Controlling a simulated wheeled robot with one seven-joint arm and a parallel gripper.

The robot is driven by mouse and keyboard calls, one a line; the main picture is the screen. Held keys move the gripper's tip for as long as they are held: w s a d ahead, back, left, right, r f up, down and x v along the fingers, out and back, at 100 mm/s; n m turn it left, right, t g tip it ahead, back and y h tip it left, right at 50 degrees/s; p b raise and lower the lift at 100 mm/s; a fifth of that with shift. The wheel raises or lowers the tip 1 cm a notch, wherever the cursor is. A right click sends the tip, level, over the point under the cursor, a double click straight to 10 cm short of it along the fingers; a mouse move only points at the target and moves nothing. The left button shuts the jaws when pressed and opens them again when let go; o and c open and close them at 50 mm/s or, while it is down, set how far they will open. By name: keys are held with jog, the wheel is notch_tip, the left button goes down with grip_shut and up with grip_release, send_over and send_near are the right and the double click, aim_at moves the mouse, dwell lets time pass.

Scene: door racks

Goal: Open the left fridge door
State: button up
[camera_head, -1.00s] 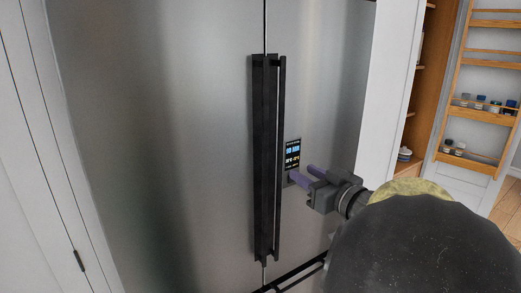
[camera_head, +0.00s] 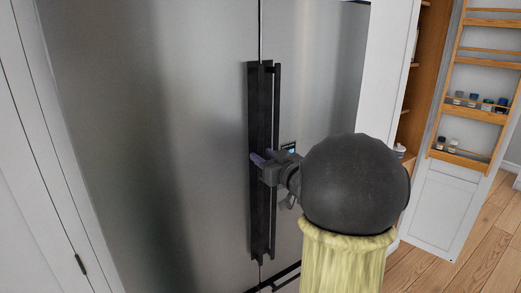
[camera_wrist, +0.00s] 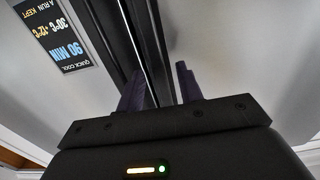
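The left fridge door (camera_head: 150,130) is a closed brushed-steel panel. Its long black vertical handle (camera_head: 255,100) runs along the centre seam, beside the right door's black handle (camera_head: 276,95). My gripper (camera_head: 258,158) is at mid-height in front of the handles, its purple fingers reaching toward the left one. In the wrist view, the two fingers of my gripper (camera_wrist: 161,82) are spread apart, with dark handle bars (camera_wrist: 145,35) running down between and behind them. I cannot tell whether the fingers touch a handle. My arm hides part of the right door.
The right fridge door (camera_head: 315,90) is closed. Its display (camera_wrist: 58,36) shows large in the wrist view. A wooden shelf rack (camera_head: 480,100) with small jars stands at the right, above open wooden floor (camera_head: 440,270). A white panel (camera_head: 30,150) borders the fridge at left.

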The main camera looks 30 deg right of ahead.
jog(key=shift+w, duration=1.2)
jog(key=shift+c, duration=0.3)
grip_shut()
jog(key=shift+s+a+f, duration=0.1)
jog(key=shift+s, duration=0.05)
